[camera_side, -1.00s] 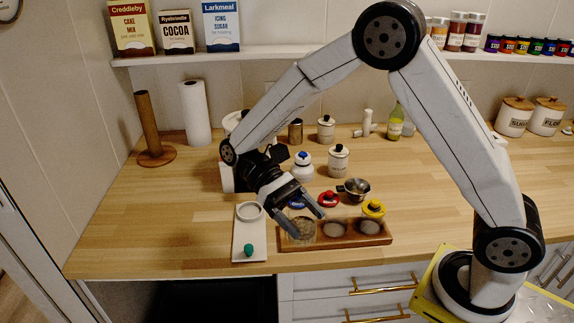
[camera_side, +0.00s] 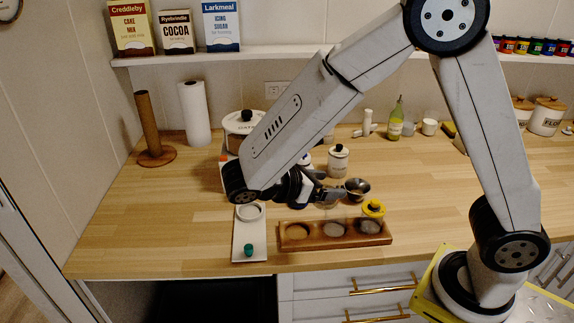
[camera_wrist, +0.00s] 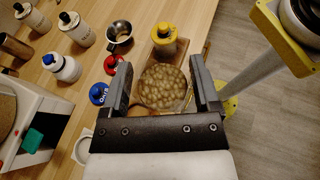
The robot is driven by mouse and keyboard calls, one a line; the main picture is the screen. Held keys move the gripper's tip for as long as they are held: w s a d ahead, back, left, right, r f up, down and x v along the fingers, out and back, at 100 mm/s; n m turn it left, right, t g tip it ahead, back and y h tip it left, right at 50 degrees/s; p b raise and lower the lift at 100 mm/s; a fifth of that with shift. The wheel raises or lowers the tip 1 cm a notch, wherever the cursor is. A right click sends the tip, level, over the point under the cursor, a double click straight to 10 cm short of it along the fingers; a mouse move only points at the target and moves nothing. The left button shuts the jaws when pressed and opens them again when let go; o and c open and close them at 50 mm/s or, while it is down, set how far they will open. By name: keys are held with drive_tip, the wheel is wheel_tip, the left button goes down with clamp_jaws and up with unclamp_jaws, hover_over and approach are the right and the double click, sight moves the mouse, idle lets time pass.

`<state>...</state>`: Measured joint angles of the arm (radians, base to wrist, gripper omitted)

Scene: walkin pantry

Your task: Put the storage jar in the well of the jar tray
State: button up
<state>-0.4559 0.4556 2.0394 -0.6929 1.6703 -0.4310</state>
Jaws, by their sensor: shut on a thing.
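The wooden jar tray (camera_side: 300,243) lies near the counter's front edge. Its left well (camera_side: 297,232) shows bare wood. The middle well (camera_side: 334,229) and right well look greyish from the side. My gripper (camera_side: 340,196) is shut on a lidless storage jar (camera_wrist: 163,90) full of round beige pieces, which shows between the two fingers in the wrist view. In the side view the jar is mostly hidden by the gripper, above the tray's middle. A yellow-lidded jar (camera_wrist: 163,44) stands beyond it, at the tray's right end (camera_side: 373,208).
A red lid (camera_wrist: 112,64) and a blue lid (camera_wrist: 98,93) lie on the counter left of my gripper in the wrist view. A metal cup (camera_side: 357,188) and a canister (camera_side: 338,163) stand behind. A white device with a green knob (camera_side: 249,250) is left of the tray.

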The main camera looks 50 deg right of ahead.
drive_tip(key=w+d+r+n+t, duration=0.2)
drive_tip(key=w+r+n+t, duration=0.35)
drive_tip(key=n+t, duration=0.3)
drive_tip(key=t, duration=0.1)
hover_over(298, 234)
wheel_tip(298, 234, down, 12)
drive_tip(key=shift+f, duration=0.2)
idle(0.5)
drive_tip(key=shift+w+f, duration=0.1)
drive_tip(key=shift+f, duration=2.1)
drive_tip(key=shift+f, duration=0.15)
drive_tip(key=shift+f, duration=1.65)
drive_tip(key=shift+f, duration=0.15)
